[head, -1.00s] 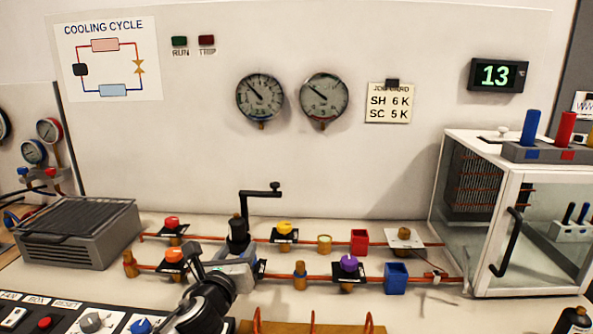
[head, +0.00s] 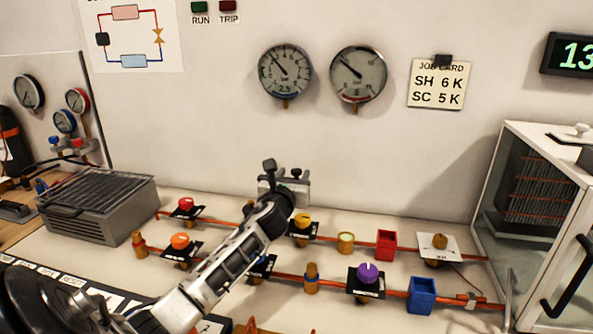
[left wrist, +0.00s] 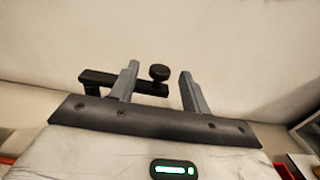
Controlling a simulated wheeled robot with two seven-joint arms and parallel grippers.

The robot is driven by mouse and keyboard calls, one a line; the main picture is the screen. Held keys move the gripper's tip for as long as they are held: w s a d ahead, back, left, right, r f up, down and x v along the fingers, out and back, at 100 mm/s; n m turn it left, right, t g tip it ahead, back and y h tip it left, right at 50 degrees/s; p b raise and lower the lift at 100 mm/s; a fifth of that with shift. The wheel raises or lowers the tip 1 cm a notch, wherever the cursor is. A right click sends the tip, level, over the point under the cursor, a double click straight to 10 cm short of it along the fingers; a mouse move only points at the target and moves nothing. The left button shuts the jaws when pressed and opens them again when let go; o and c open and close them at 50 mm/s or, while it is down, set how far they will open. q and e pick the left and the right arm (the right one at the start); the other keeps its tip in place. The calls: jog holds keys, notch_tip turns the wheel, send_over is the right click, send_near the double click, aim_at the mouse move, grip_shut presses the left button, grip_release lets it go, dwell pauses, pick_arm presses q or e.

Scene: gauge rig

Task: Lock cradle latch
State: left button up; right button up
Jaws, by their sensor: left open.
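The latch, a black bar with a round knob, stands over the bench in the middle of the head view. There its knob (head: 296,172) shows beside my left gripper (head: 284,184), and the wrist and fingers hide most of the bar and the cradle below. In the left wrist view the black latch bar (left wrist: 98,79) runs sideways past the left finger, with its knob (left wrist: 159,72) in the gap between the open fingers of the left gripper (left wrist: 158,78). I see no firm contact. My right gripper is not in view.
Copper pipes carry red (head: 186,203), orange (head: 180,240), yellow (head: 303,219) and purple (head: 368,271) valve knobs. Red (head: 386,244) and blue (head: 422,295) blocks stand to the right. A grey finned unit (head: 97,203) is at left, a glass cabinet (head: 495,185) at right.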

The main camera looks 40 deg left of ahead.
aim_at(296, 172)
pick_arm(q)
jog(key=shift+x, duration=1.9)
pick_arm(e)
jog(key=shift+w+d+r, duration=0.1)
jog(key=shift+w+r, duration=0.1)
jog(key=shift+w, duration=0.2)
pick_arm(q)
grip_shut()
jog(key=shift+w+d, duration=0.1)
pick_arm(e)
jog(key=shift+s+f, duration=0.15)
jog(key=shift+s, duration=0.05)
pick_arm(q)
jog(key=shift+d+h, duration=0.1)
jog(key=shift+h, duration=0.2)
